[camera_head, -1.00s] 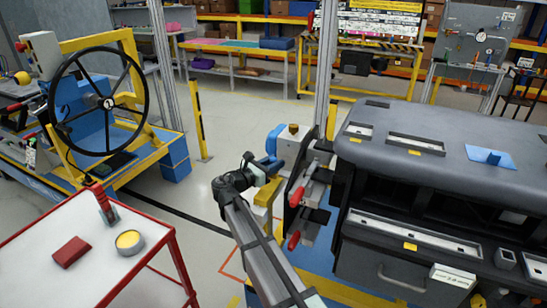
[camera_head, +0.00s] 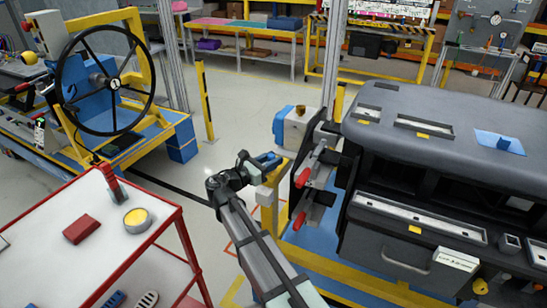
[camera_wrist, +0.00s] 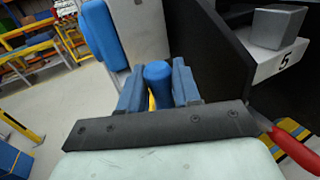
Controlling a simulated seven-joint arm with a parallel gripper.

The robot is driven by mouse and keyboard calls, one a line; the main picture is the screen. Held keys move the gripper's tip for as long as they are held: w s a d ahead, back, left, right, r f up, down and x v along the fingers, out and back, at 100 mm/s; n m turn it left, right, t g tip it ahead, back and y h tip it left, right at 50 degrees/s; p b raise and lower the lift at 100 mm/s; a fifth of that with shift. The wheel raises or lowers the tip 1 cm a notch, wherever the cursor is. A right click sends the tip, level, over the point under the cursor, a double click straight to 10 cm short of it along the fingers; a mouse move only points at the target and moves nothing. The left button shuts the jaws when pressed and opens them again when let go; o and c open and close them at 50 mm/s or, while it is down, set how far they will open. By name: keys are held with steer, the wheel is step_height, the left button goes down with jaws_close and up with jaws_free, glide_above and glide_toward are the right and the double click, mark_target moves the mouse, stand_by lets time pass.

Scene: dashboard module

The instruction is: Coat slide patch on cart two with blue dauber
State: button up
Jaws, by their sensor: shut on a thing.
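My gripper (camera_wrist: 158,92) is shut on a blue rounded piece (camera_wrist: 158,72), which looks like the blue dauber. Its top shows between the blue fingers in the wrist view; its lower part is hidden. In the head view my gripper (camera_head: 268,160) is below and left of a pale metal box with a blue side (camera_head: 296,127). In the wrist view, this pale metal and blue part (camera_wrist: 140,30) stands just beyond the fingers; I cannot tell whether they touch. I cannot pick out the slide patch or a cart number two.
The dark dashboard module (camera_head: 440,150) fills the right side. Red clamp handles (camera_head: 303,178) stick out beside my gripper. A red-framed table (camera_head: 105,250) holds a red block (camera_head: 81,229) and a yellow-topped tin (camera_head: 137,220). A handwheel rig (camera_head: 107,80) stands at left.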

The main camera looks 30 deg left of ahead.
steer(key=w, duration=0.6)
steer(key=shift+w+a, duration=0.1)
steer(key=shift+w, duration=0.2)
steer(key=shift+w+r, duration=0.15)
step_height(320, 180, up, 8)
steer(key=shift+f, duration=0.15)
